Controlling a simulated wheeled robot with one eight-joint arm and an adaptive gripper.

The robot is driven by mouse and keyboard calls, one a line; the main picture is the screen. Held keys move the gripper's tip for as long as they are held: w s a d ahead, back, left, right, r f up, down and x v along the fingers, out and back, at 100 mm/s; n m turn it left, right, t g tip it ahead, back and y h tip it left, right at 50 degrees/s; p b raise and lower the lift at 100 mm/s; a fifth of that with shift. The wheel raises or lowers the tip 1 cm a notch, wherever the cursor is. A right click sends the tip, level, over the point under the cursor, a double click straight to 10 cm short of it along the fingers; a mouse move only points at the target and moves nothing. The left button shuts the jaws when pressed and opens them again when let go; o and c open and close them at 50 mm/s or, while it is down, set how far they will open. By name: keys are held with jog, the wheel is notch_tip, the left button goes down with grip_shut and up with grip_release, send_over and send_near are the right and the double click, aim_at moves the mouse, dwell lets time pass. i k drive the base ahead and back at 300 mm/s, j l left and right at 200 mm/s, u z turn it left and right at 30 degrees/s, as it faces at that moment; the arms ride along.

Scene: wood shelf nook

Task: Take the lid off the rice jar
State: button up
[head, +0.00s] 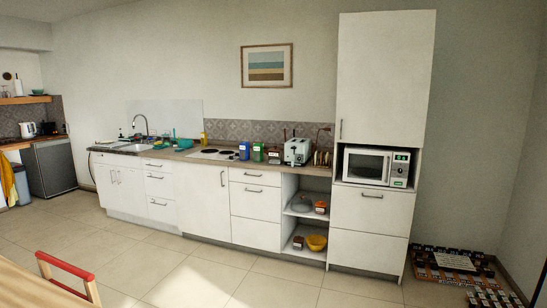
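I cannot pick out the rice jar or its lid for certain from this distance. A blue container (244,150), a green container (258,152) and a dark red container (275,155) stand in a row on the counter, right of the cooktop. The open shelf unit holds a clear glass item (302,204) and a small reddish-brown item (321,207) on its upper level. A yellow-orange bowl (317,243) and a small dark item (298,242) are on its lower level. My gripper is not in view.
A toaster (297,151) stands on the counter (170,154), and a microwave (367,166) sits in the tall cabinet (385,80). A wooden surface (35,288) and a red-topped frame (68,266) are at the lower left. Small items cover a dark mat (455,262) at right. The middle floor is clear.

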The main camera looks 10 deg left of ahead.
aim_at(275, 157)
jog(key=i+j+u, duration=0.3)
jog(key=i, duration=1.3)
jog(key=i+j+u, duration=0.15)
jog(key=i+u, duration=0.15)
jog(key=i, duration=1.3)
